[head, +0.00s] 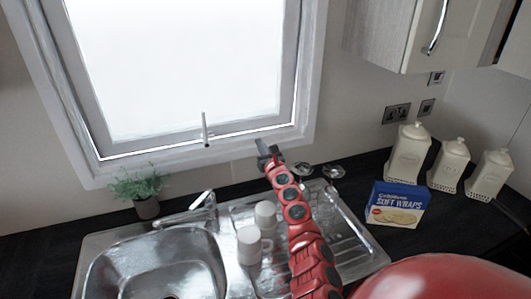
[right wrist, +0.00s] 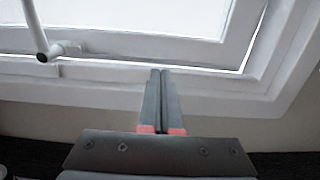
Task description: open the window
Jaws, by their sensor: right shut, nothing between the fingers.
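The window (head: 290,75) is above the sink, with a white and grey frame and a bright pane. Its handle (head: 205,130) stands upright at the bottom middle of the sash. A thin bright gap shows along the sash's lower and right edges. My right gripper (head: 267,152) is below and to the right of the handle, close to the lower frame. In the right wrist view the handle (right wrist: 42,45) is at upper left, apart from my right gripper (right wrist: 157,75). The fingers are shut and empty, pointing toward the lower frame. My left gripper is not in view.
Below the window are a metal sink (head: 150,265) with a tap (head: 205,205) and a small plant (head: 143,190). White cups (head: 248,245) stand on the drainer. A soft wraps box (head: 398,204) and cream canisters (head: 408,152) stand at right, under a wall cupboard (head: 400,35).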

